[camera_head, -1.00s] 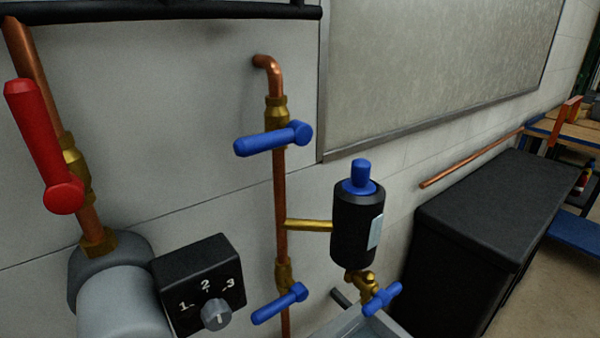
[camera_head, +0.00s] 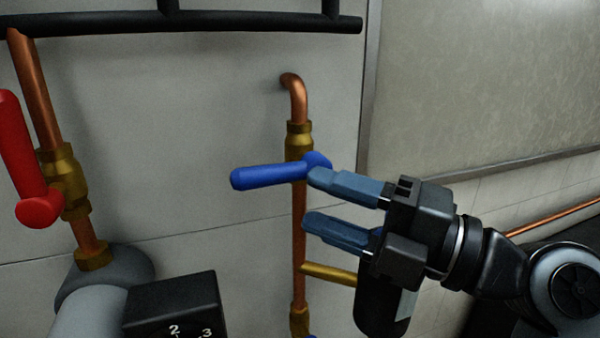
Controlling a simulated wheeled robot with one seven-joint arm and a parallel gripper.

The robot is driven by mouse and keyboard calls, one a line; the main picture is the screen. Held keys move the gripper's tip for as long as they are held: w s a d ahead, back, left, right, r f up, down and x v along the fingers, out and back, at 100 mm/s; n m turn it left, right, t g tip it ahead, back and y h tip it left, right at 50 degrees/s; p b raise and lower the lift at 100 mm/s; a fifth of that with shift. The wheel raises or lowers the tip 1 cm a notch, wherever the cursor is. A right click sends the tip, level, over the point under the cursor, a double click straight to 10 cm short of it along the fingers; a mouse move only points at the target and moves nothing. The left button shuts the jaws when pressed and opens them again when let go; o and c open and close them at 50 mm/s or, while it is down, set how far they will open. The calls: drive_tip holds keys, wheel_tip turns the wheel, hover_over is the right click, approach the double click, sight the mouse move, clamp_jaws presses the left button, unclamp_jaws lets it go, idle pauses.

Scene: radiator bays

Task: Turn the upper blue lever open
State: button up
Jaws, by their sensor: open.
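The upper blue lever (camera_head: 268,176) sits on the brass valve (camera_head: 299,140) of the vertical copper pipe (camera_head: 299,236). It points left, across the pipe, nearly level. My gripper (camera_head: 308,199) is at the right of the pipe, fingers pointing left. It is open, with a gap between its two blue-grey fingers and nothing seen between them. The upper fingertip overlaps the lower right edge of the lever's hub; I cannot tell whether they touch. The lower finger is below the lever, its tip in front of or beside the pipe. The lever's handle is free of the fingers.
A red lever (camera_head: 27,165) stands on another copper pipe at the left. A black box with numbers (camera_head: 172,303) is at the lower left. A brass branch (camera_head: 329,273) leads to a black cylinder (camera_head: 381,308), partly hidden behind my gripper. The wall left of the lever is clear.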

sight(283, 180)
drive_tip(key=shift+r+n, duration=0.4)
drive_tip(key=shift+r, duration=0.1)
drive_tip(key=shift+a+r+g+y, duration=0.1)
drive_tip(key=shift+r+g+y, duration=0.05)
drive_tip(key=shift+g+y, duration=0.15)
drive_tip(key=p+x, duration=0.2)
drive_tip(key=x, duration=0.4)
drive_tip(key=shift+w+a, duration=0.25)
drive_tip(key=shift+w+a+p, duration=0.2)
drive_tip(key=shift+a+p, duration=0.15)
clamp_jaws()
